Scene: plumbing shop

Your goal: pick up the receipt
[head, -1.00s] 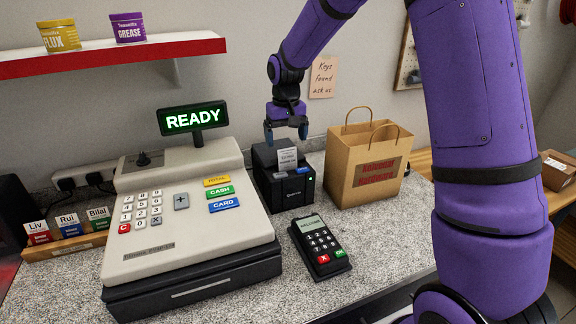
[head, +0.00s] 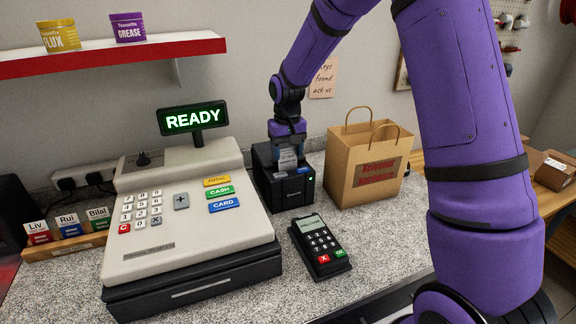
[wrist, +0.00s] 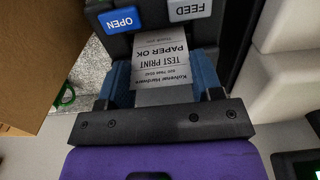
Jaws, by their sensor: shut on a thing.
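The receipt (wrist: 162,67) is a white paper strip printed "TEST PRINT PAPER OK". It comes out of the black receipt printer (head: 284,188) on the counter. In the wrist view its far end meets the printer's slot, near the blue OPEN button (wrist: 121,21) and grey FEED button (wrist: 191,9). My gripper (wrist: 163,84) has a blue finger on each side of the strip and is shut on the receipt. In the head view my gripper (head: 287,153) is down at the top of the printer, and the receipt (head: 288,160) is partly hidden by the fingers.
The cash register (head: 185,215) stands left of the printer, with its READY display (head: 193,119) close by. A paper bag (head: 367,165) stands just right. A card terminal (head: 320,247) lies in front. A red shelf (head: 110,53) hangs upper left.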

